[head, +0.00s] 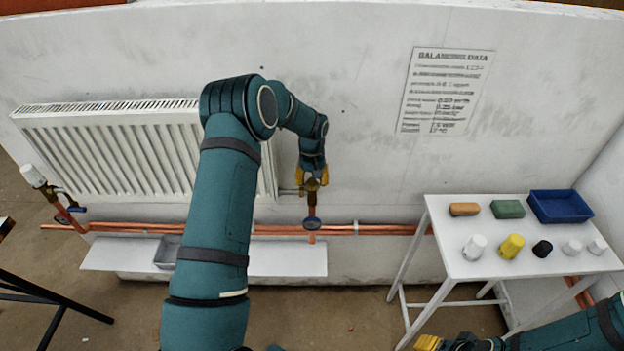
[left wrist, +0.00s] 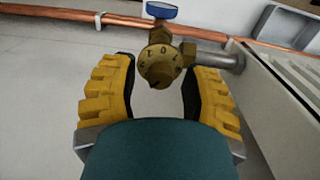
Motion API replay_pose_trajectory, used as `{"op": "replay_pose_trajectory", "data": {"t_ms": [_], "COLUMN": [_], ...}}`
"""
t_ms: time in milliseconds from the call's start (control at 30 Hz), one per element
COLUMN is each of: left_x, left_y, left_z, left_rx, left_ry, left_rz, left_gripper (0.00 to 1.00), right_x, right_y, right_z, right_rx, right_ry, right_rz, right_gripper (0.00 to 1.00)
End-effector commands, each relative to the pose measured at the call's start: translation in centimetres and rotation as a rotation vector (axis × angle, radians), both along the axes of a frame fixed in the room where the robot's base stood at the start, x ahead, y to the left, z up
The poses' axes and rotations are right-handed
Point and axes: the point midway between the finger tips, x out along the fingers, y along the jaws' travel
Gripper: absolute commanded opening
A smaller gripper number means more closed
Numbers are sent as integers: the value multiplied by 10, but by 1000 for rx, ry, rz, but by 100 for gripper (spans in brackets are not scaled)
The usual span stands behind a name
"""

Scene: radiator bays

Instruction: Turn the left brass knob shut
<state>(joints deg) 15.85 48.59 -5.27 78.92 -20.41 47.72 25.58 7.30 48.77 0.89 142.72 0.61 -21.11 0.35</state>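A round brass knob (left wrist: 160,65) with dark numerals on its face shows in the left wrist view, on a brass valve at the radiator's pipe end. My left gripper (left wrist: 160,88) is open, with one yellow finger on each side of the knob and a visible gap to each. In the head view my left gripper (head: 312,177) is at the valve by the right end of the radiator (head: 130,150); it mostly hides the knob there. My right gripper (head: 428,343) is at the bottom edge, only partly in view; its opening cannot be made out.
A blue-handled valve (head: 312,223) sits just below, on the copper pipes (head: 380,229). A white-headed valve (head: 33,175) is at the radiator's left end. A white table (head: 470,261) at right holds a blue tray (head: 560,206), blocks and several caps. A low white shelf (head: 290,258) lies under the pipes.

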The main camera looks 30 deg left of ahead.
Motion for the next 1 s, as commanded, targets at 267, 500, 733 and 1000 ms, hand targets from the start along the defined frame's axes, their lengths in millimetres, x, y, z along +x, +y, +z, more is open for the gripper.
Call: {"op": "replay_pose_trajectory", "data": {"t_ms": [267,500,733,1000], "left_x": [0,0,0,0], "left_y": [0,0,1,1], "left_z": [0,0,0,0], "left_rx": [0,1,1,1], "left_ry": [0,-1,-1,-2], "left_rz": [0,-32,-154,-393], "left_gripper": [0,0,0,0], "right_x": [0,0,-1,-2], "right_y": [0,0,0,0], "right_z": [0,-1,-3,-6], "right_rx": [0,0,0,1], "right_ry": [0,0,2,4], "right_rz": [0,0,2,3], "right_gripper": [47,47,47,47]}}
